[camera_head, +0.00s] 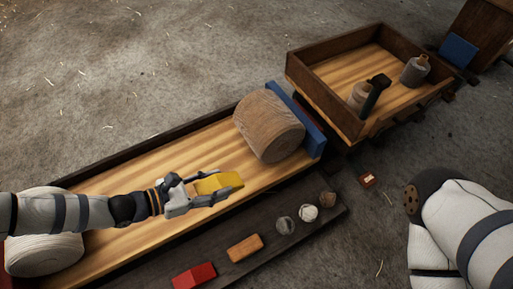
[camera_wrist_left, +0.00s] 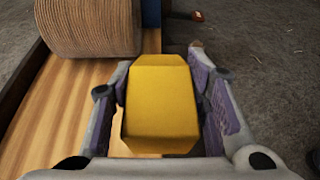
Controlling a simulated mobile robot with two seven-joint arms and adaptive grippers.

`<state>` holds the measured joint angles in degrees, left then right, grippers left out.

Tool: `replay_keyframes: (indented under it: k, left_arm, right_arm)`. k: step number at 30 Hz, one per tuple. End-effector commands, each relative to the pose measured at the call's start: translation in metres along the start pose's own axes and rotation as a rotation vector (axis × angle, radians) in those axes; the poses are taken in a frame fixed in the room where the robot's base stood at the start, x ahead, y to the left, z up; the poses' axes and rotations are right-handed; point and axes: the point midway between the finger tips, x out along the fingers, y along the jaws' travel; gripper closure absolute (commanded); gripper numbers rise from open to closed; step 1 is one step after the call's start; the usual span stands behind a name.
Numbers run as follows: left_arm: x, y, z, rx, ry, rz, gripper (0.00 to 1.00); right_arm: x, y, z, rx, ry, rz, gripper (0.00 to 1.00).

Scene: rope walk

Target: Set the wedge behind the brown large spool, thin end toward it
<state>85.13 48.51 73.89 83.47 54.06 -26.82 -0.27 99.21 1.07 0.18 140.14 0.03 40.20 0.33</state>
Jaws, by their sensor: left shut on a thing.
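The brown large spool (camera_head: 269,126) lies on its side at the far right end of the long wooden trough (camera_head: 150,216), close to a blue end board. It also shows at the upper left of the left wrist view (camera_wrist_left: 88,28). My left gripper (camera_head: 210,188) is shut on the yellow wedge (camera_head: 219,183) over the trough, to the lower left of the spool and apart from it. The wedge fills the middle of the left wrist view (camera_wrist_left: 161,105) between both fingers. I cannot tell which end of it is thin. My right gripper is not in view.
A blue board (camera_head: 297,119) stands at the trough's end. A white spool (camera_head: 45,250) lies at the near left. A dark side shelf (camera_head: 300,240) holds a red block (camera_head: 194,276), an orange block (camera_head: 245,247) and several balls.

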Motion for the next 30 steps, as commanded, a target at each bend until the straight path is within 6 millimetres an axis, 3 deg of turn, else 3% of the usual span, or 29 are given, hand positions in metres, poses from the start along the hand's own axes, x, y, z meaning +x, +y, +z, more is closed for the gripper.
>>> replay_keyframes:
  k: [4, 14, 18, 23, 30]
  left_arm:
    - [0.006, 0.011, -0.001, -0.004, 0.0, 0.006, 0.9]
    - [0.07, 0.079, -0.024, -0.003, 0.003, 0.005, 0.9]
    - [0.093, 0.096, -0.046, -0.007, 0.004, 0.004, 0.9]
    - [0.106, 0.108, -0.054, -0.006, 0.002, 0.005, 0.9]
    - [0.125, 0.116, -0.086, -0.006, 0.001, 0.005, 0.9]
  right_arm:
    - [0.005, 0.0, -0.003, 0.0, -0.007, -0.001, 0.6]
    - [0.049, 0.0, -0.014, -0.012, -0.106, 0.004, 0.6]
    - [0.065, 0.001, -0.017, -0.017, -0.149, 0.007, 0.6]
    - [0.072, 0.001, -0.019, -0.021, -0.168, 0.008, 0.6]
    - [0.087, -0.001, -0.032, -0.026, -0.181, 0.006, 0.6]
